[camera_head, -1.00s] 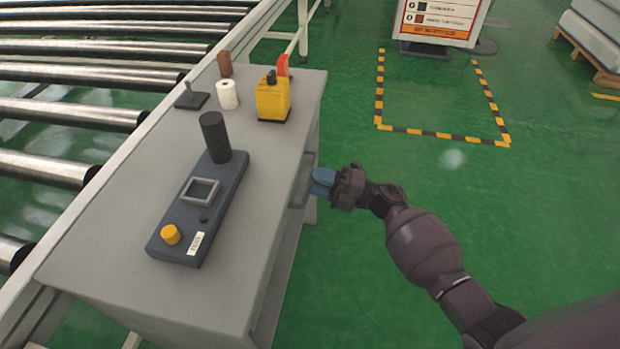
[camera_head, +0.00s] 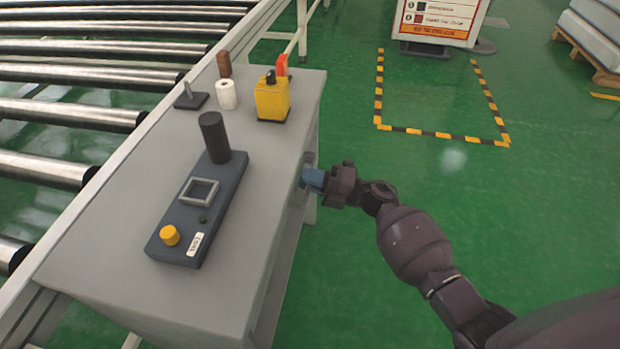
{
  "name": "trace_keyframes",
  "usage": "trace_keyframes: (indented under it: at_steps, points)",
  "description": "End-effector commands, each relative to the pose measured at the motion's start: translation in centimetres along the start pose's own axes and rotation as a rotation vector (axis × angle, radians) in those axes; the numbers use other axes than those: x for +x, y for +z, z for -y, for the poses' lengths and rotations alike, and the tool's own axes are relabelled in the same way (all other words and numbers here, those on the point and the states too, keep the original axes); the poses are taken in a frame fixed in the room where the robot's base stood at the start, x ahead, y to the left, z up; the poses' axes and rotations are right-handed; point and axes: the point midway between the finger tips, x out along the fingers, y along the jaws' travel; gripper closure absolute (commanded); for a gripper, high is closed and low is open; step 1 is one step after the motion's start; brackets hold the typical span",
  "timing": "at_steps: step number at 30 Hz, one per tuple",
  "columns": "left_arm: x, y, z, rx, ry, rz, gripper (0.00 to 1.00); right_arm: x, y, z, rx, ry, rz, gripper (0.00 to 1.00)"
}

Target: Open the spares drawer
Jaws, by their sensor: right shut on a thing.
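The grey cabinet (camera_head: 245,235) stands beside the roller conveyor, and its drawer side faces right. My right gripper (camera_head: 312,180), with blue fingers, is at that side just below the top edge. It is shut on the drawer handle, which is mostly hidden by the fingers and the table edge. The drawer front is seen too steeply to tell whether it stands out at all. My left gripper is not in view.
On the cabinet top are a dark control box (camera_head: 200,215), a yellow device (camera_head: 272,98), a white roll (camera_head: 226,95) and a brown cylinder (camera_head: 224,64). The roller conveyor (camera_head: 80,110) runs along the left.

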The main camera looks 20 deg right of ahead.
Motion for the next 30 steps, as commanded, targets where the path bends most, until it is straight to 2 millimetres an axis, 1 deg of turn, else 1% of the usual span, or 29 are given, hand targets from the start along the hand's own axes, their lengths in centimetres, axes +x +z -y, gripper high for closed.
trace_keyframes:
  at_steps: [5, 8, 11, 14, 24, 30]
  points:
    - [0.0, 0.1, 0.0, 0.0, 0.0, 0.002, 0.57, -0.3, 0.0, -0.1, -0.001, -0.001, 0.0, 1.0]
    - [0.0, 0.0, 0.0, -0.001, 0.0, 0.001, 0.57, -1.1, 0.1, -0.2, -0.001, -0.003, 0.001, 1.0]
    - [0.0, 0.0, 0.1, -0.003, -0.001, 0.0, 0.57, -2.5, 0.1, -0.5, -0.001, -0.004, 0.002, 1.0]
    - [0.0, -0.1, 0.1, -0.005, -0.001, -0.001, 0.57, -4.5, 0.1, -0.8, -0.002, -0.005, 0.002, 1.0]
    - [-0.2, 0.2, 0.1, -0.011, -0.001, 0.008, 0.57, -13.1, 0.0, -2.4, 0.0, -0.006, 0.002, 1.0]
    - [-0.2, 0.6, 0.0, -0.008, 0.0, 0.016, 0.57, -17.6, 0.0, -3.2, 0.001, -0.006, 0.001, 1.0]
